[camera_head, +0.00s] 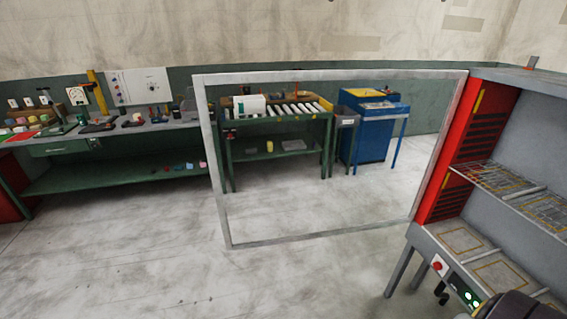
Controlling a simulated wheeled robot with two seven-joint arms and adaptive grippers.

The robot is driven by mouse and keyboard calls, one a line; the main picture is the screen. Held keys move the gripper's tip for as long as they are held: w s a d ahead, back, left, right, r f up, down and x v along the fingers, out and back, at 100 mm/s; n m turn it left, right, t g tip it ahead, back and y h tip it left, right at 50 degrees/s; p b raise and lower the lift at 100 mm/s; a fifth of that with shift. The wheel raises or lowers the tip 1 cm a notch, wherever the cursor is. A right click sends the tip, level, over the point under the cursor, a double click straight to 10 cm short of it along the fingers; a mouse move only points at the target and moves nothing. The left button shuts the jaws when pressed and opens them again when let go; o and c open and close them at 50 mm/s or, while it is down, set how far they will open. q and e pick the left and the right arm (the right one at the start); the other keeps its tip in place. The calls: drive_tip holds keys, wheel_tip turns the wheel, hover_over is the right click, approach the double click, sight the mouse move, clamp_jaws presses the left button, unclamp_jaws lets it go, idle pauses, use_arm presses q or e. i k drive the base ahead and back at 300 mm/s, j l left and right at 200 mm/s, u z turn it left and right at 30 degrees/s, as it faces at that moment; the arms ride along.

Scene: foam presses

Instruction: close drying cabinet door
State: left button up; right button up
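The drying cabinet (532,110) stands at the right, with a red vented side panel, grey interior, wire shelf racks and a control strip along its lower front. Its door (213,165) is a large grey rectangular frame with a see-through middle. The door stands wide open, reaching left from the cabinet's red side across the middle of the view. Its far upright is well away from the cabinet. Neither of my grippers' fingers shows. A dark rounded part at the bottom right corner covers some of the cabinet's lower front; I cannot tell exactly what it is.
A green workbench (120,175) with tools and small parts runs along the left wall. Through the door frame show a green roller table (278,122) and a blue machine (372,140). The grey floor (150,270) in front is clear.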

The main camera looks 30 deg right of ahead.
sight(200, 80)
drive_tip(key=i+j+u, duration=0.2)
drive_tip(key=i+u, duration=0.2)
drive_tip(key=i+j+u, duration=0.1)
drive_tip(key=i+u, duration=0.25)
drive_tip(key=i+j+u, duration=0.1)
drive_tip(key=i, duration=0.65)
drive_tip(key=i+z, duration=0.35)
drive_tip(key=i+j+z, duration=0.15)
drive_tip(key=i+z, duration=0.25)
drive_tip(key=i+j+z, duration=0.1)
drive_tip(key=z, duration=0.35)
drive_tip(key=i+j+z, duration=0.15)
drive_tip(key=z, duration=0.25)
drive_tip(key=i+j+z, duration=0.1)
drive_tip(key=z, duration=0.35)
drive_tip(key=i+j+z, duration=0.15)
drive_tip(key=z, duration=0.3)
drive_tip(key=i+j+z, duration=0.2)
drive_tip(key=z, duration=0.25)
drive_tip(key=i+j+z, duration=0.1)
drive_tip(key=j+z, duration=0.15)
drive_tip(key=z, duration=0.2)
drive_tip(key=i+j+z, duration=0.1)
drive_tip(key=z, duration=0.35)
drive_tip(key=j+z, duration=0.25)
drive_tip(key=z, duration=0.15)
drive_tip(key=i+j+z, duration=0.1)
drive_tip(key=j+z, duration=0.15)
drive_tip(key=i+j+z, duration=0.1)
drive_tip(key=j+z, duration=0.2)
